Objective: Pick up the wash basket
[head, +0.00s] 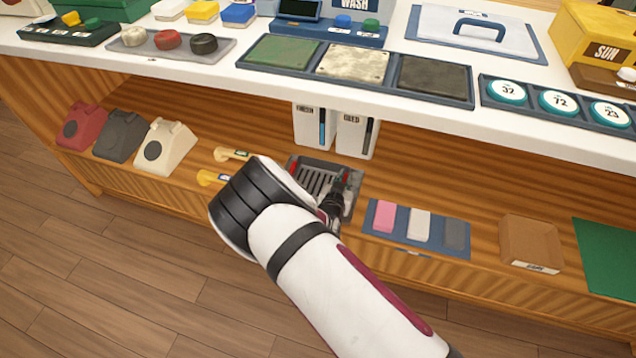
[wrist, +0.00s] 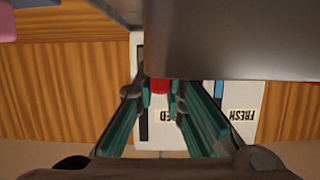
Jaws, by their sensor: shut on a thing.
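The wash basket (head: 312,181) is a dark grey slotted tray with red grips at its sides, on the lower wooden shelf in the head view. My gripper (head: 342,185) is at its right side, and my forearm covers its near left part. In the wrist view, my gripper (wrist: 160,88) has its teal-lined fingers shut on a small red grip, with the basket's smooth grey body (wrist: 235,40) filling the upper right. Whether the basket rests on the shelf or is slightly raised cannot be told.
Two white containers (head: 312,126) stand behind the basket, labelled FRESH and a partly hidden word in the wrist view. Yellow-handled tools (head: 232,154) lie left, a blue tray of blocks (head: 418,230) right. The white counter (head: 215,75) overhangs the shelf.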

